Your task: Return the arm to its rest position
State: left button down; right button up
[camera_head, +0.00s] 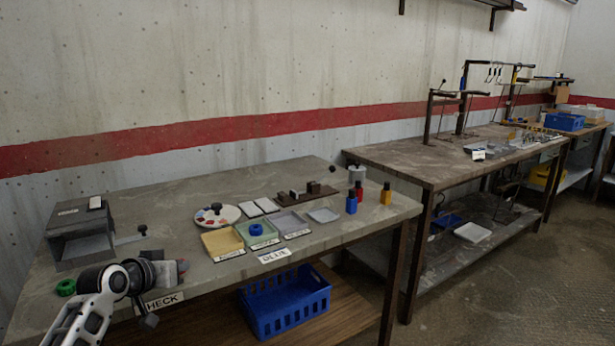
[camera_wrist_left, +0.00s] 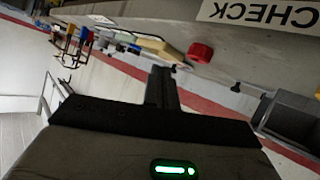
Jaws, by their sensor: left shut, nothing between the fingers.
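My left gripper (camera_head: 165,272) is at the front left of the near table, beside the CHECK label (camera_head: 160,302). In the left wrist view its fingers (camera_wrist_left: 162,78) are together with nothing between them. A red round piece (camera_wrist_left: 200,53) lies on the table past the fingertips; in the head view it is mostly hidden by the gripper. The CHECK label also shows upside down in the left wrist view (camera_wrist_left: 258,12). My right gripper is in neither view.
A dark grey box (camera_head: 80,236) stands at the table's left, with a green ring (camera_head: 66,287) by it. Labelled trays (camera_head: 222,242), a round palette (camera_head: 217,216) and small bottles (camera_head: 386,193) stand right of the arm. A blue crate (camera_head: 286,302) sits below.

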pick_arm(q)
jog(key=w+a+r+m+t+y, duration=0.1)
jog(key=w+a+r+t+y, duration=0.1)
jog(key=a+r+t+y, duration=0.35)
jog(key=s+d+f+m+g+h, duration=0.1)
jog(key=s+d+f+g+h, duration=0.1)
jog(key=s+d+f, duration=0.45)
jog(key=s+d+f+m+g+h, duration=0.1)
jog(key=s+d+f+g, duration=0.15)
jog(key=s+f, duration=0.7)
jog(key=s+d+f+g, duration=0.1)
jog(key=s+d+f, duration=0.1)
jog(key=s, duration=0.5)
jog(key=s+d+f+g+h, duration=0.1)
jog(key=s+d+f, duration=0.2)
jog(key=s, duration=0.4)
jog(key=s+d+f+n+h, duration=0.1)
jog(key=s+d+f, duration=0.2)
jog(key=s, duration=0.4)
jog(key=shift+s+d+f+g, duration=0.2)
jog(key=shift+s+d+g, duration=0.2)
jog(key=shift+d, duration=0.5)
